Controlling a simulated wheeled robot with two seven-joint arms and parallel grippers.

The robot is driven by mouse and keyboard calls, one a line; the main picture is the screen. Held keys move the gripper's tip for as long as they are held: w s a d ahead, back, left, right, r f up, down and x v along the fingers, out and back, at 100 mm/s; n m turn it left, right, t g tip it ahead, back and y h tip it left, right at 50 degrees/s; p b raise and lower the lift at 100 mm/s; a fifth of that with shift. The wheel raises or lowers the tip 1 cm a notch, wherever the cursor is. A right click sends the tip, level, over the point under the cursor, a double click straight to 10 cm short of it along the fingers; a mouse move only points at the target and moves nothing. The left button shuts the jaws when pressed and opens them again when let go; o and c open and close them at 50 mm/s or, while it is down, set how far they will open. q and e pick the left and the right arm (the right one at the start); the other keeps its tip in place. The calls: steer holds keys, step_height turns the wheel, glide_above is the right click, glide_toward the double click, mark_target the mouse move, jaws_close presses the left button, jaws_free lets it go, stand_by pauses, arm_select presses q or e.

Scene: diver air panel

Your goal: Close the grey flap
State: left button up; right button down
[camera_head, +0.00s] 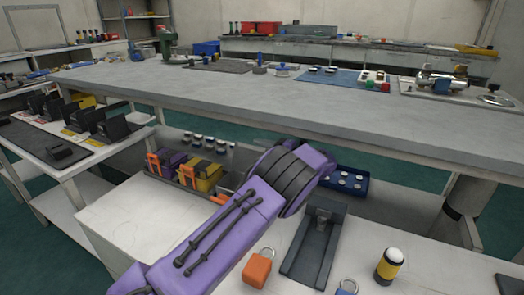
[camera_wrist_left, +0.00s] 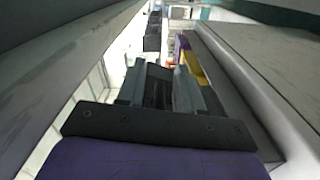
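A dark grey tray-shaped piece (camera_head: 309,256) with raised sides and a small block at its far end lies on the light lower surface. It is the likeliest grey flap, but I cannot tell its hinge or how far it stands open. My left arm, purple with black bands, reaches in from the lower left and ends left of and beyond this piece. Its gripper fingers are hidden behind the wrist in the head view. In the left wrist view my left gripper (camera_wrist_left: 158,75) has its two grey fingers apart, with dark shadow between them. My right gripper is out of view.
Purple and yellow bins (camera_head: 203,178) with orange clips stand beyond my left arm. A blue tray (camera_head: 347,184), an orange padlock (camera_head: 257,269) and a yellow-black cylinder (camera_head: 389,266) are nearby. The long grey bench (camera_head: 300,105) overhangs behind. Light surface left of the arm is clear.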

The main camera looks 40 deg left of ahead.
arm_select(q)
jaws_close()
steer(key=shift+s, duration=0.1)
